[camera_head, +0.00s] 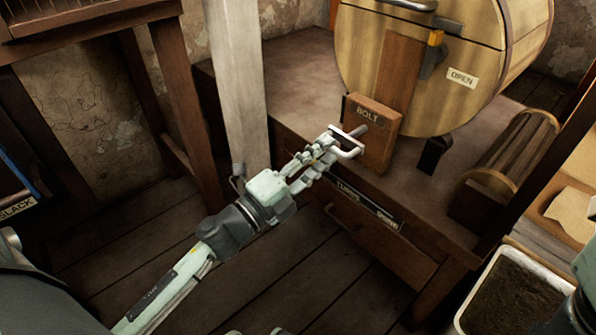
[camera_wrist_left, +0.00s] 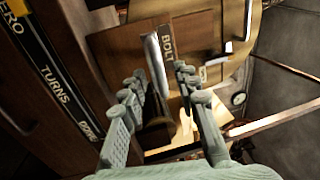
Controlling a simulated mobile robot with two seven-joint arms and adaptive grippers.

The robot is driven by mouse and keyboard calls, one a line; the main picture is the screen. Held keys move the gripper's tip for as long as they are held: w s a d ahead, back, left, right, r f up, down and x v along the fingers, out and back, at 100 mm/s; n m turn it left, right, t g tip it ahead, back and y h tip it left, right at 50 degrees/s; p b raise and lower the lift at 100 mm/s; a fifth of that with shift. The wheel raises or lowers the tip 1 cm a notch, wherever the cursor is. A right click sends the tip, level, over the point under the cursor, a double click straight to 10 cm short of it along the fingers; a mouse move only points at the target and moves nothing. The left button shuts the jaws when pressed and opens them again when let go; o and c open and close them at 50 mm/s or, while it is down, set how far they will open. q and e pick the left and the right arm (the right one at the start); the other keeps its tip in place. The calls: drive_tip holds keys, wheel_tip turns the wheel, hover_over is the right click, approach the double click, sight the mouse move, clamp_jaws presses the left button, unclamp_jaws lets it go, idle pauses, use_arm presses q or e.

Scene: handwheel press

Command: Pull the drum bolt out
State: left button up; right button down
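The drum bolt is a metal rod (camera_head: 356,131) that sticks out of a wooden block (camera_head: 372,146) labelled BOLT on the drum's front. Its outer end has a pale crossbar handle (camera_head: 347,145). In the left wrist view the handle (camera_wrist_left: 157,65) is an upright metal bar in front of the BOLT lettering. My left gripper (camera_head: 331,146) is at the handle. In the wrist view its fingers (camera_wrist_left: 160,78) stand apart on both sides of the bar, with gaps visible. Two pale green tips at the head view's bottom edge may be my right gripper; they are mostly cut off.
The wooden drum (camera_head: 430,60) carries an OPEN label (camera_head: 462,78) and rests on a wooden bench (camera_head: 300,85). A drawer-like front (camera_head: 375,235) lies below my left gripper. A pale post (camera_head: 236,80) stands to the left. A soil-filled tray (camera_head: 515,300) is at lower right.

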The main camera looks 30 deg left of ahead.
use_arm(q)
drive_tip(key=v, duration=0.9)
drive_tip(key=shift+s, duration=0.35)
drive_tip(key=shift+a, duration=0.1)
